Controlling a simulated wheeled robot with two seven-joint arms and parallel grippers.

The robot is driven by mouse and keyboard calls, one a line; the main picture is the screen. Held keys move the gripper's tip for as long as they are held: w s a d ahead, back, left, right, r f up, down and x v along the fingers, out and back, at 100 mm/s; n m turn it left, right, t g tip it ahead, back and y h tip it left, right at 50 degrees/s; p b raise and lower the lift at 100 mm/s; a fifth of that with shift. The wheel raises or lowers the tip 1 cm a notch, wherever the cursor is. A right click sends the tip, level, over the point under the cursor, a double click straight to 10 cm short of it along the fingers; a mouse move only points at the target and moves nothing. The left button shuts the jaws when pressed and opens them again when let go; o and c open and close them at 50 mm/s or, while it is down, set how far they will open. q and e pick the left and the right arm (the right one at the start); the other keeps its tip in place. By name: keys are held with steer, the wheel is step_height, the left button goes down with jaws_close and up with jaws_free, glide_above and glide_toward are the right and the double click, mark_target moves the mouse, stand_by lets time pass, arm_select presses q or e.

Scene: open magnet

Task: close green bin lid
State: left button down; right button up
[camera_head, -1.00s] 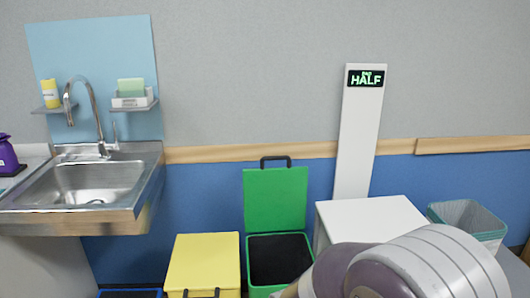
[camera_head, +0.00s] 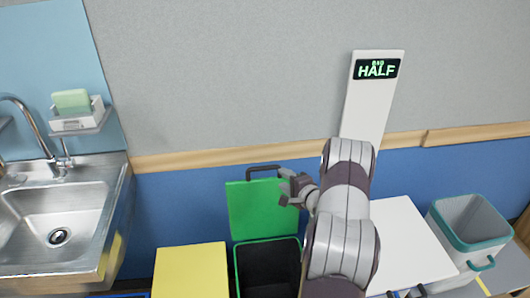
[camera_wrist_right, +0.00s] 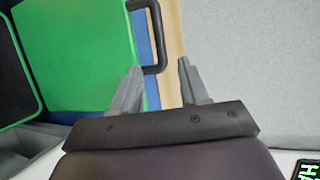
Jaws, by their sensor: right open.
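The green bin (camera_head: 267,268) stands on the floor with its dark inside showing. Its green lid (camera_head: 258,212) is raised upright against the blue wall, with a dark handle (camera_head: 264,170) on its top edge. My right gripper (camera_head: 286,188) is open and empty, close to the upper right of the lid. In the right wrist view the two fingers (camera_wrist_right: 158,78) are apart, and the lid (camera_wrist_right: 75,50) and its handle (camera_wrist_right: 157,35) lie beyond them to the left. I cannot tell whether a finger touches the lid. My left gripper is out of view.
A yellow bin (camera_head: 190,270) stands left of the green one. A white bin (camera_head: 410,245) is to the right, partly behind my right arm, and a grey bin with a teal rim (camera_head: 470,230) stands farther right. A sink (camera_head: 60,215) is at the left.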

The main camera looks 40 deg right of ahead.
mark_target(269, 169)
steer(key=x, duration=1.3)
steer(key=shift+s, duration=0.1)
jaws_close()
